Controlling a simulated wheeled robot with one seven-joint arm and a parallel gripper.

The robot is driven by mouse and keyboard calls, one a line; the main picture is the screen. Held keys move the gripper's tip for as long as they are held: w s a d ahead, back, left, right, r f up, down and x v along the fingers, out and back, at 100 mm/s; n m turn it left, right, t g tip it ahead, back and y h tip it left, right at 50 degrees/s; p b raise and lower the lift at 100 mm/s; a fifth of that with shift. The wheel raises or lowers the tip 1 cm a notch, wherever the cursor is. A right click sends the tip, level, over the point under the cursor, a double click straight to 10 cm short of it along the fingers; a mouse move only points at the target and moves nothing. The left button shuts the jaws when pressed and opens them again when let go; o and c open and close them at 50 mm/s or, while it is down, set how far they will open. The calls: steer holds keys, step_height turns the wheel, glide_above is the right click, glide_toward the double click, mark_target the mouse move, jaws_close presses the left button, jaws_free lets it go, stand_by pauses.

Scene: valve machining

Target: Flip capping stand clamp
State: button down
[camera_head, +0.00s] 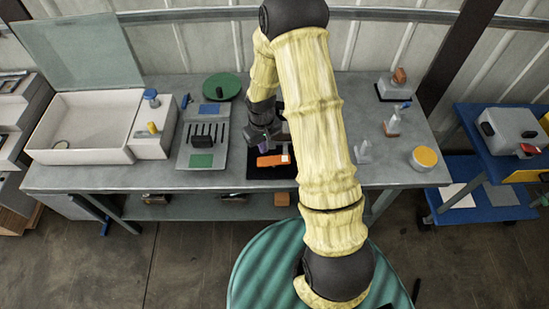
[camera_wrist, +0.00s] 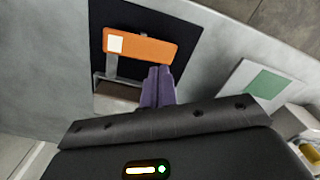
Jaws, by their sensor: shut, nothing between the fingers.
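An orange bar (camera_head: 275,160), which appears to be the capping stand clamp, lies over a black mat (camera_head: 257,172) on the middle of the bench. In the wrist view the orange bar (camera_wrist: 155,48) has a white square near its left end. A grey metal piece (camera_wrist: 112,82) is beside and below it on the black mat (camera_wrist: 100,15). My gripper (camera_head: 264,150) points down just behind the bar. In the wrist view, the purple fingers of my gripper (camera_wrist: 160,72) are together and empty, their tips close to the bar's lower edge. Contact cannot be told.
Left of the mat is a grey fixture plate (camera_head: 212,128) with dark slots and a green square (camera_head: 202,160). A white bin (camera_head: 82,127) stands farther left. A yellow-topped round part (camera_head: 424,158) and small stands are to the right. The bench front is mostly clear.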

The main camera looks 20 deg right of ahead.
steer(key=shift+r+p, duration=0.45)
steer(key=shift+r, duration=0.4)
steer(key=s+r+m+t, duration=0.2)
steer(key=s+r, duration=1.2)
steer(key=r, duration=0.4)
steer(key=shift+s+a+r+t, duration=0.15)
steer(key=shift+s+t, duration=0.05)
steer(key=shift+t, duration=0.1)
